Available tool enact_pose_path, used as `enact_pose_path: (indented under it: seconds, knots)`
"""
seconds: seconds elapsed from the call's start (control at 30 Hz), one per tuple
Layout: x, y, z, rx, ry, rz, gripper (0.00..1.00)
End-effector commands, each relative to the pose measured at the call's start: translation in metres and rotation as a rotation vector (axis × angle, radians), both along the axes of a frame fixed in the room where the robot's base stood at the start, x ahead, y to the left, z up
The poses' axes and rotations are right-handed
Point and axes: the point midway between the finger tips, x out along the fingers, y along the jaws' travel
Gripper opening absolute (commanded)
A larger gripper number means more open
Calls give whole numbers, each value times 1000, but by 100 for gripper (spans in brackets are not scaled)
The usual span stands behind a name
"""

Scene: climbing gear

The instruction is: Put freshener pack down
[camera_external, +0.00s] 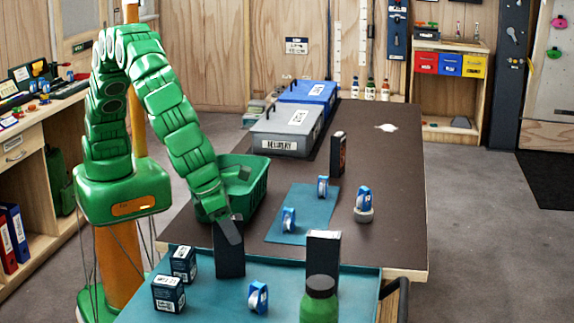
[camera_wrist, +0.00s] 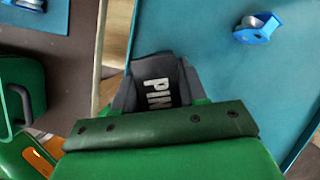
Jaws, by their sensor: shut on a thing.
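The freshener pack is a tall dark box (camera_external: 229,262) over the left part of the near teal surface (camera_external: 205,300). My gripper (camera_external: 230,230) is shut on the upper part of the pack from above. The pack looks about upright. Its lower end is at or just above the teal surface; I cannot tell if it touches. In the wrist view, my gripper (camera_wrist: 158,85) hides part of the pack.
Two small dark boxes (camera_external: 168,294) (camera_external: 183,263) stand left of the pack. A blue-and-white item (camera_external: 258,297) is at its right, then a green bottle (camera_external: 320,305) and a dark box (camera_external: 323,250). A green crate (camera_external: 250,205) stands behind on the brown table (camera_external: 395,215).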

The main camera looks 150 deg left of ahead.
Motion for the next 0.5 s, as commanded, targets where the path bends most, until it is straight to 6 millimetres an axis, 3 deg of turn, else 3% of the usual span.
enact_pose_path:
  seconds: [0.17,0.2,0.33,0.5]
  knots:
    - [0,0,-3,0,0,0,9]
    - [0,0,-3,0,0,0,48]
    - [0,0,-3,0,0,0,67]
    - [0,0,-3,0,0,0,67]
